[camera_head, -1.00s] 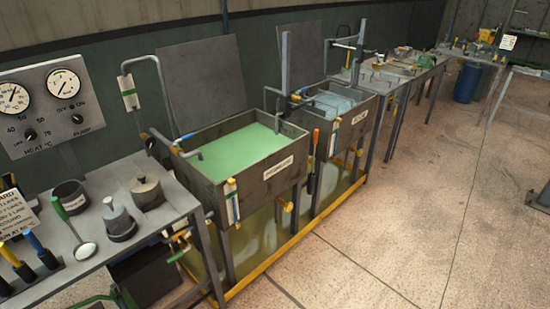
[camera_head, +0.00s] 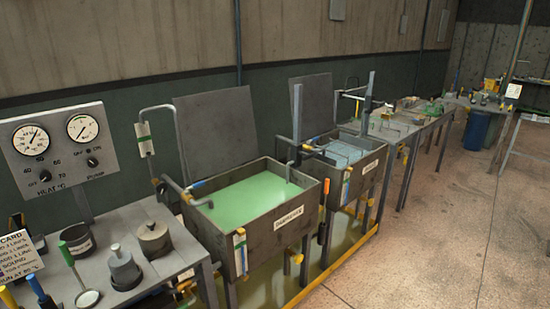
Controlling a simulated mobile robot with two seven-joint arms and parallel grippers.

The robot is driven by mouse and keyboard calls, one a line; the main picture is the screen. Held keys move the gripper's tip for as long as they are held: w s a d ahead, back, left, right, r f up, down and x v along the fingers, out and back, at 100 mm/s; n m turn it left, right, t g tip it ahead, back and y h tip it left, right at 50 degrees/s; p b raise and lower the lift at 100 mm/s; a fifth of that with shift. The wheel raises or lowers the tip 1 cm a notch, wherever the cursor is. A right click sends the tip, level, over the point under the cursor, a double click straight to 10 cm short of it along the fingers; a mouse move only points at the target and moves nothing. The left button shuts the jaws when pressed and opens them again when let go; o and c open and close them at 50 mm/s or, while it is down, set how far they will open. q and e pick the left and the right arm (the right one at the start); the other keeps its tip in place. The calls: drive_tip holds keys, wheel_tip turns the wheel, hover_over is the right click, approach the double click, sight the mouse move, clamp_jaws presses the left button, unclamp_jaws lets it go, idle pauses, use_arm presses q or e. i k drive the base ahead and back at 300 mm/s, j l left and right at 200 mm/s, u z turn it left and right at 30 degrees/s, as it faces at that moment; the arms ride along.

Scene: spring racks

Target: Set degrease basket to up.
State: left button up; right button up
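The degrease tank (camera_head: 268,236) is a dark grey open box with a white label on its front, filled with green liquid (camera_head: 250,197). A grey upright post (camera_head: 297,122) stands at its back right corner. A bracket (camera_head: 301,151) sits low on this post, and a thin hooked rod (camera_head: 289,172) reaches from it down to the liquid. The basket itself does not show; the opaque liquid may hide it. Neither of my grippers is in view.
A second tank (camera_head: 368,172) with pale blue liquid stands behind, its post (camera_head: 369,102) carrying a crossbar higher up. A bench (camera_head: 150,222) with pots and a gauge panel (camera_head: 62,148) is at left. A yellow-edged tray lies under the tanks. The floor (camera_head: 430,235) at right is clear.

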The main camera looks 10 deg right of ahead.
sight(297, 159)
drive_tip(key=i+l+u, duration=0.45)
drive_tip(key=l+u, duration=0.3)
drive_tip(key=i+l, duration=0.15)
drive_tip(key=l, duration=0.25)
drive_tip(key=i+l+u, duration=0.15)
drive_tip(key=l, duration=0.25)
drive_tip(key=i+l, duration=0.1)
drive_tip(key=l, duration=0.35)
drive_tip(key=i+l+u, duration=0.1)
drive_tip(key=l, duration=0.3)
drive_tip(key=i+l+u, duration=0.1)
drive_tip(key=l, duration=0.35)
